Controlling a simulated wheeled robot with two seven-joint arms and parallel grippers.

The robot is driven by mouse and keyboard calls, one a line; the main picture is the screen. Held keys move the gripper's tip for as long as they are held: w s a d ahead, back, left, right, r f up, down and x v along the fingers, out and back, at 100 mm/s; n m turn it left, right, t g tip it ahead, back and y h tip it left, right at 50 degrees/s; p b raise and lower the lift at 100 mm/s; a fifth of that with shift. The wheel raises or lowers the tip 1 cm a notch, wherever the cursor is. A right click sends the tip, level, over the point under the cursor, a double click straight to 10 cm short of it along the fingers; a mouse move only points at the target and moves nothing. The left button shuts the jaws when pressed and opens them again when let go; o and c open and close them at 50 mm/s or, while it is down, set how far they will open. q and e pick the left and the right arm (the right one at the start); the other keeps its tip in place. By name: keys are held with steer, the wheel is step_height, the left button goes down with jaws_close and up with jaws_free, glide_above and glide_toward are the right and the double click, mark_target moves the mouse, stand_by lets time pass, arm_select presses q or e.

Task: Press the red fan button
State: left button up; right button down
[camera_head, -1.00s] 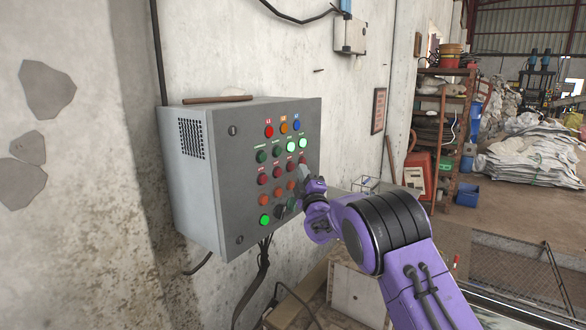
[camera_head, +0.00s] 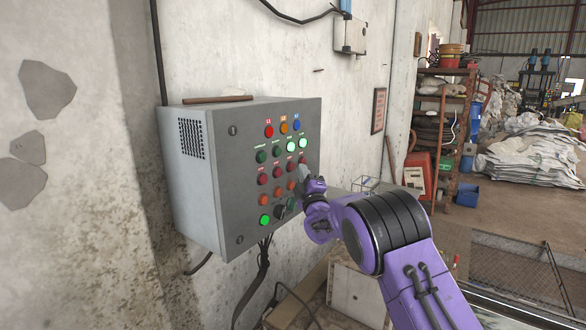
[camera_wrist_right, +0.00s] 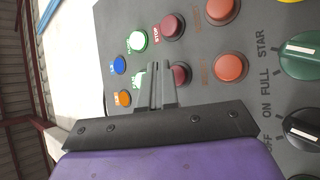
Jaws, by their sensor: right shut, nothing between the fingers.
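A grey control box (camera_head: 225,170) on the wall carries rows of coloured buttons and lamps. Its dark red buttons (camera_head: 277,172) form a row below the green ones. I cannot read which is the fan button. My right gripper (camera_head: 304,172) is shut and empty, with its fingertips close to the panel's right side. In the right wrist view the fingers (camera_wrist_right: 156,88) point at the panel beside a dark red button (camera_wrist_right: 180,75), partly covering a lit green one. Another dark red button (camera_wrist_right: 172,27), marked STOP, is uncovered. Contact with a button cannot be told. My left gripper is out of view.
Orange buttons (camera_wrist_right: 230,67) and dark green and black selector knobs (camera_wrist_right: 301,54) sit close to the gripper. Cables (camera_head: 263,270) hang below the box. A rusty shelf (camera_head: 450,130) and white sacks (camera_head: 530,155) stand farther back on the right.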

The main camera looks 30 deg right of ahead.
steer(key=shift+w+a, duration=0.2)
steer(key=shift+w, duration=0.2)
steer(key=shift+w+a+b, duration=0.15)
steer(key=shift+w+b, duration=0.15)
steer(key=shift+w, duration=0.05)
stand_by(0.7)
steer(key=shift+s, duration=0.1)
steer(key=shift+s+d+b, duration=0.3)
steer(key=shift+s+b, duration=0.05)
steer(key=shift+s, duration=0.35)
